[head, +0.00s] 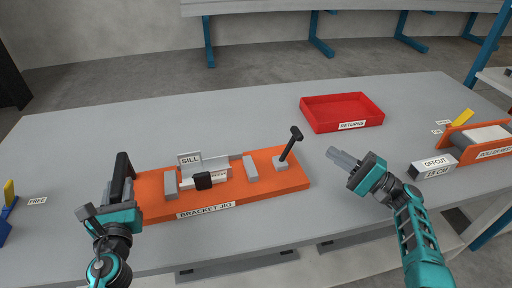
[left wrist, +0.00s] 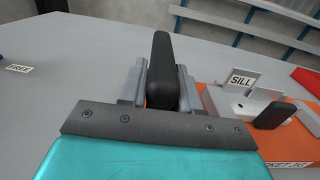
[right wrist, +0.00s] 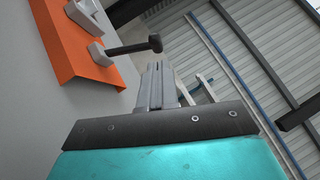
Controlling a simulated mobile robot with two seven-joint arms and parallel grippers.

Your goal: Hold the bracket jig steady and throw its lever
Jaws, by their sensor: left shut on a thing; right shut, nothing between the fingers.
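The orange bracket jig (head: 228,202) lies on the grey table, with grey blocks, a "SILL" plate (head: 189,160) and a black clamp pad (head: 203,180) on it. Its lever (head: 291,144), a black-knobbed rod, stands at the jig's right end, leaning right. My left gripper (head: 119,193) is shut on the black handle (left wrist: 162,70) at the jig's left end; the handle shows between both fingers in the left wrist view. My right gripper (head: 344,158) is shut and empty, to the right of the lever and apart from it. The lever (right wrist: 135,47) also shows in the right wrist view, beyond the fingertips.
A red "RETURNS" tray (head: 342,113) stands behind at the right. A white "OFFCUT" block (head: 433,168) and an orange roller rest (head: 482,144) are at the far right. A blue item with a yellow part (head: 8,204) is at the left edge. Table behind the jig is clear.

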